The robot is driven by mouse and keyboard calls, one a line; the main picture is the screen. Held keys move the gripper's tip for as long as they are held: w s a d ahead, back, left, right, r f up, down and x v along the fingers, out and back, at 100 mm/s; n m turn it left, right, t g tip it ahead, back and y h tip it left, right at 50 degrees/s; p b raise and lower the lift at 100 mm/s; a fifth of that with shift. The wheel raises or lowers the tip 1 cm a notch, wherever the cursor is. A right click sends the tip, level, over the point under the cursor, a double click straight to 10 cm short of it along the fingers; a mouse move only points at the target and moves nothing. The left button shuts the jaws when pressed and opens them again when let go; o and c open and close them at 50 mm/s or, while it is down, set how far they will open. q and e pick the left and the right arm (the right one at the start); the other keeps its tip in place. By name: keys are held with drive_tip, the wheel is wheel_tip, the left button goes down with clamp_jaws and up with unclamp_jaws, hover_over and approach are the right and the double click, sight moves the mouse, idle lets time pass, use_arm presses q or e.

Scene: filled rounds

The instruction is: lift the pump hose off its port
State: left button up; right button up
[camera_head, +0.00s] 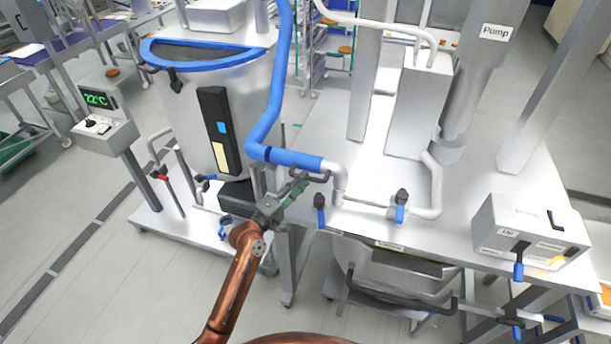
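The blue pump hose (276,95) comes down from the top and bends to the right. Its straight end section (290,158) meets the white pipe port (339,180) at the table's left edge, and the two look joined. A dark handle-like piece (318,178) sits just below the hose end. My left gripper (300,184) reaches up from below, with its fingertips beside this dark piece, under the hose. Whether its fingers are closed on anything is unclear at this size. My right gripper is out of view.
A steel tank (237,80) with a blue-rimmed lid stands left of the hose. Valves with blue handles (400,213) line the pipe. A control box (530,238) sits at the right. A temperature display (98,100) stands left.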

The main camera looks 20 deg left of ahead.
use_arm(q)
drive_tip(key=shift+x, duration=1.15)
drive_tip(key=shift+c, duration=0.5)
clamp_jaws()
